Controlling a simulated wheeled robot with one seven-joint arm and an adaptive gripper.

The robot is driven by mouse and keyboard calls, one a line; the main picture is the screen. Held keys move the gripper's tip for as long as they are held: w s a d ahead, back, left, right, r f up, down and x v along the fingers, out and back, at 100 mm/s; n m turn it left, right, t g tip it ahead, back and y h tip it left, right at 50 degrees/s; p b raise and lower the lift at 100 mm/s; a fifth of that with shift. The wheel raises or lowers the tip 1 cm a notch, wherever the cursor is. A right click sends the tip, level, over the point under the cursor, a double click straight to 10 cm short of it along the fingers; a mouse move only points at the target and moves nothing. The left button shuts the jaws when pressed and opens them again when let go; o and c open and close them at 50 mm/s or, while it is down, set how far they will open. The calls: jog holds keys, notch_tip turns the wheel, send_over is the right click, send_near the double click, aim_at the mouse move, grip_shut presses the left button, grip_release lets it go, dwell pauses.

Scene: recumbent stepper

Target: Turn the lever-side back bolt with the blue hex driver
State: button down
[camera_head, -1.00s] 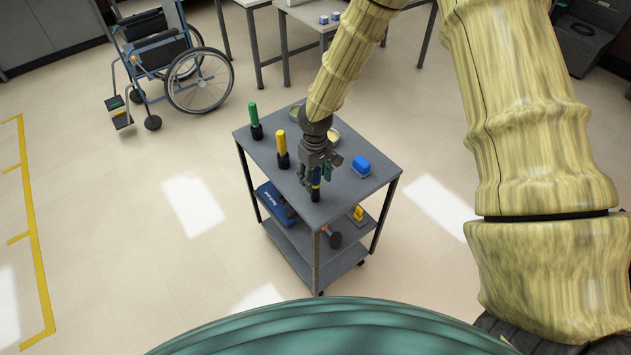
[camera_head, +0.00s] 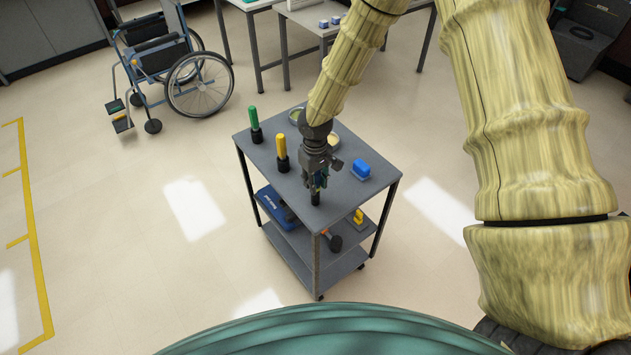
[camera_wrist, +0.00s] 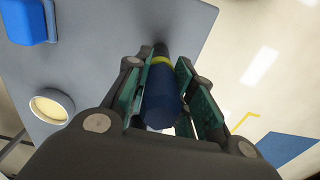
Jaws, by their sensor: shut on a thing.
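The blue hex driver (camera_wrist: 160,105) stands upright in a dark holder (camera_head: 315,198) near the front edge of the cart's top shelf. In the wrist view its blue handle with a yellow band is between the green-padded fingers. My gripper (camera_head: 318,183) is shut on the handle; it also shows in the wrist view (camera_wrist: 170,95). The driver's lower end is in the holder. The lever-side back bolt and the recumbent stepper are not recognizable in these views.
The grey cart (camera_head: 345,195) also holds a green-handled driver (camera_head: 255,120), a yellow-handled driver (camera_head: 282,150), a blue block-like item (camera_head: 361,169) and round dishes (camera_head: 333,142). A wheelchair (camera_head: 165,70) stands at the back left. Floor left of the cart is clear.

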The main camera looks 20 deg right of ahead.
jog(key=shift+r+p, duration=0.75)
jog(key=shift+r, duration=0.4)
dwell(1.1)
jog(key=shift+r+p, duration=2.1)
jog(key=shift+r, duration=1.15)
jog(key=shift+r, duration=0.2)
jog(key=shift+r+p, duration=0.65)
jog(key=shift+r, duration=0.75)
jog(key=c, duration=2)
grip_release()
grip_shut()
